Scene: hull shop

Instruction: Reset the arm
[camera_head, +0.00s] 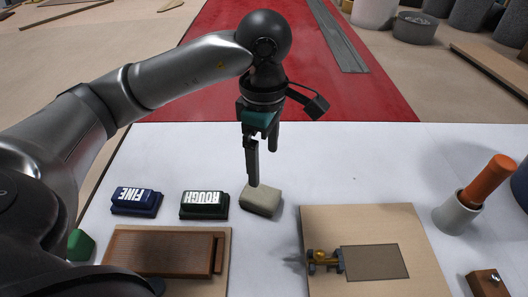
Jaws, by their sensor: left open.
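My left arm comes in from the left and reaches over the white table (330,165). My left gripper (262,168) points down, open, with its fingers above and just behind a beige block (261,201). The fingertips look close to the block, but I cannot tell whether they touch it. No object shows between the fingers. My right gripper is not in view.
Blocks marked FINE (136,201) and ROUGH (204,205) sit left of the beige block. A brown wooden piece (165,252) lies front left. A grey cup (455,215) holds an orange handle.

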